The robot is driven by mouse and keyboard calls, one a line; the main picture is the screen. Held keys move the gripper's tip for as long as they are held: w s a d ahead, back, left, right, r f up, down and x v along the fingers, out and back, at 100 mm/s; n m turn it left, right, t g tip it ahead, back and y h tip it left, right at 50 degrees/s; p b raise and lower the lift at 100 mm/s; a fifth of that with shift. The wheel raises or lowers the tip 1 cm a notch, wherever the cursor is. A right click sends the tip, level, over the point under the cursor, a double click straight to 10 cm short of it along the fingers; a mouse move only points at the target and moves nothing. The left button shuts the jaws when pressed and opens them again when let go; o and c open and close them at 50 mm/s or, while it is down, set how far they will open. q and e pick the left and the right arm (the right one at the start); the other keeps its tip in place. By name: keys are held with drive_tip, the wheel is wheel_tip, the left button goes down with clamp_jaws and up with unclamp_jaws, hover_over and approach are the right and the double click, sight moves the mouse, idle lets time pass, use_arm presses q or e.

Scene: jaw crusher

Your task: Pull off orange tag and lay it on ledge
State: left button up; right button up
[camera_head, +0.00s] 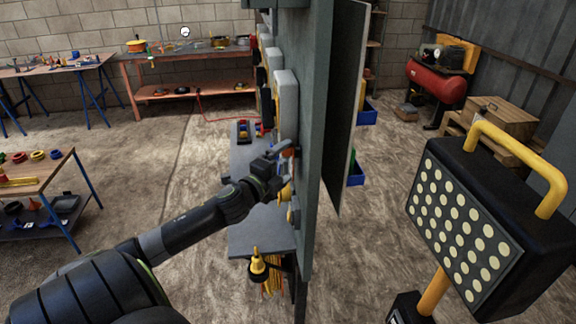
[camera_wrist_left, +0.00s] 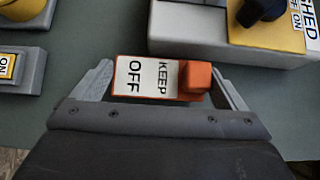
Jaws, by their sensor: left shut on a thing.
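The orange tag (camera_wrist_left: 194,80) has a white face reading "KEEP OFF" and shows in the middle of the left wrist view. My left gripper (camera_wrist_left: 165,82) is shut on it, with one finger at each end of the tag. In the head view the left gripper (camera_head: 284,163) is at the panel's face, with a bit of orange between its fingers. I cannot tell whether the tag still touches the panel. The grey ledge (camera_head: 262,238) juts out below the gripper on the panel's left side. My right gripper is not in view.
The upright grey panel (camera_head: 317,120) carries switch boxes (camera_head: 286,95) close to my left gripper. A yellow-topped item (camera_head: 258,264) hangs at the ledge's front. A work lamp (camera_head: 468,225) stands at right. Workbenches (camera_head: 185,52) stand far left, with open floor between.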

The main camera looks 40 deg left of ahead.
use_arm(q)
drive_tip(key=shift+s+a+b, duration=0.3)
drive_tip(key=shift+s+a, duration=0.25)
drive_tip(key=shift+s, duration=0.2)
drive_tip(key=shift+s+a+b, duration=0.3)
drive_tip(key=shift+s+a, duration=0.25)
drive_tip(key=shift+s, duration=0.15)
